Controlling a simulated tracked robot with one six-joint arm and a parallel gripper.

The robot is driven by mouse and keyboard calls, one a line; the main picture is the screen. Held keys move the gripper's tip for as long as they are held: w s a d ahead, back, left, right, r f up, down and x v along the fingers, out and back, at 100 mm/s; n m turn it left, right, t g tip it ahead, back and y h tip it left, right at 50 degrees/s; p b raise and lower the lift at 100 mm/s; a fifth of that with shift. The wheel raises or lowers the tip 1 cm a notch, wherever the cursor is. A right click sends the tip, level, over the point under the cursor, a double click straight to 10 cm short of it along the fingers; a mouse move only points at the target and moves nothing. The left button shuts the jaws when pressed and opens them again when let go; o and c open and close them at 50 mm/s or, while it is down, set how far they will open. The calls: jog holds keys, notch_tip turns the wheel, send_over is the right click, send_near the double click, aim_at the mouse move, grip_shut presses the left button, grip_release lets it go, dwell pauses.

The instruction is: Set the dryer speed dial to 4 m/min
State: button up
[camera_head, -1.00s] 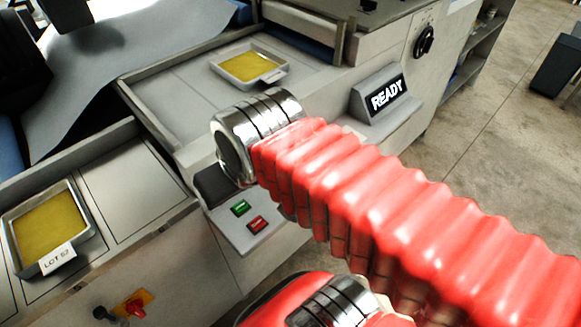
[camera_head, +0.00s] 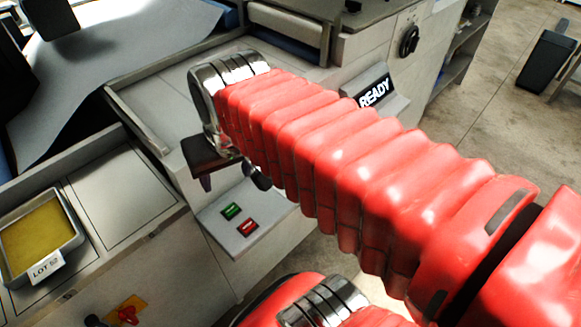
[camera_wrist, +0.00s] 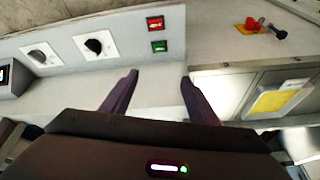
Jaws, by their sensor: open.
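In the wrist view two black dials on white scale plates, a nearer one (camera_wrist: 94,46) and a farther left one (camera_wrist: 40,56), sit on the pale control panel. Their scale marks are too small to read, and I cannot tell which is the dryer speed dial. My gripper (camera_wrist: 158,76) is open and empty. Its dark fingers point toward the panel, right of the dials and below the buttons, apart from both dials. In the head view my red arm hides most of the panel. Another black dial (camera_head: 409,41) is on the machine's side at upper right.
A red button (camera_wrist: 155,23) and a green button (camera_wrist: 159,46) lie right of the dials. A READY display (camera_head: 375,92) stands behind my arm. A red knob on a yellow plate (camera_head: 127,314) and a yellow-filled LOT 52 tray (camera_head: 40,238) are at left.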

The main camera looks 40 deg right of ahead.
jog(key=w+d+f+m+g, duration=0.2)
jog(key=d+m+g, duration=0.2)
jog(key=d+m, duration=0.6)
jog(key=d, duration=0.9)
jog(key=shift+w+y, duration=0.2)
jog(key=shift+y, duration=0.1)
notch_tip(320, 180, down, 14)
jog(key=shift+r, duration=0.1)
jog(key=shift+c, duration=0.6)
